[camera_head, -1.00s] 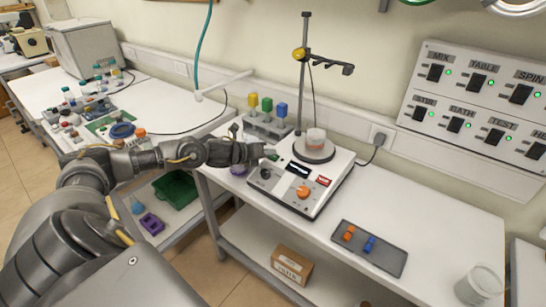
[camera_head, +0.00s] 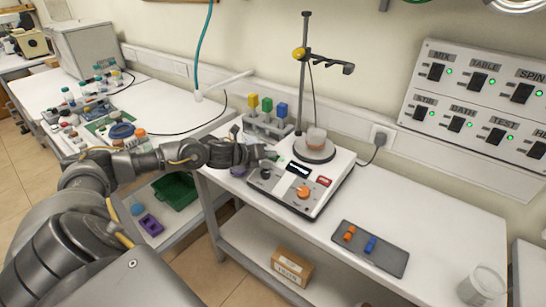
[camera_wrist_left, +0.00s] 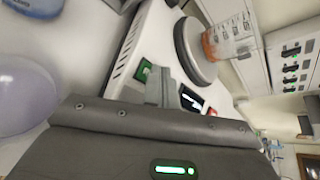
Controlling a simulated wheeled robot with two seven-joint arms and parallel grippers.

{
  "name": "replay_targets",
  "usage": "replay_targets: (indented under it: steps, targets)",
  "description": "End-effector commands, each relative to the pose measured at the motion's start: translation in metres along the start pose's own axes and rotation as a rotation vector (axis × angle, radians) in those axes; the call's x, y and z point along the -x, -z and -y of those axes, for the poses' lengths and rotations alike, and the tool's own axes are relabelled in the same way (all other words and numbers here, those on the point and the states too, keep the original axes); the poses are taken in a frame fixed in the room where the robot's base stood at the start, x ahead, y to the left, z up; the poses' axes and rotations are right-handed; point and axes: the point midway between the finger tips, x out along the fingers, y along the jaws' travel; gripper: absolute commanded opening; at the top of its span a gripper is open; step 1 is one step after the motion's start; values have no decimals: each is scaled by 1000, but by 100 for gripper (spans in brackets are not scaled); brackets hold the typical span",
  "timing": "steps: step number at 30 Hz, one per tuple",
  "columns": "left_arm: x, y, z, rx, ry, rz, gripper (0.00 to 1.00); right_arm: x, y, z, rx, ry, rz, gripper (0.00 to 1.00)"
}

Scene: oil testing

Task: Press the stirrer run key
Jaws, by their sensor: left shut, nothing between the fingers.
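A green key (camera_wrist_left: 144,71) shows in the left wrist view, just beside my fingertips. My left gripper (camera_head: 270,154) is shut and empty, over the stirrer's left edge. I cannot tell whether it touches the key. My right gripper is out of view.
A rack with yellow, green and blue blocks (camera_head: 266,123) stands behind my left gripper. A stand rod (camera_head: 304,75) rises behind the stirrer. A grey tray (camera_head: 370,250) with orange and blue pieces lies at right. A wall switch panel (camera_head: 480,100) hangs at upper right.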

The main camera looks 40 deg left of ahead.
Motion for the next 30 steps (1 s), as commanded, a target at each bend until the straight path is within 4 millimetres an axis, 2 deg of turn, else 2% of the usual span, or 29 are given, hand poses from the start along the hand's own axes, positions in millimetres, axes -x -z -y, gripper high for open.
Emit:
replay_targets:
  steps: [12,23,30]
  targets:
    - [12,-8,8,-1,-1,-1,0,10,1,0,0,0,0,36]
    - [12,-9,9,0,-1,0,0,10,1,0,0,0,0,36]
    - [24,-19,18,0,0,0,0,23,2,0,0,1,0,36]
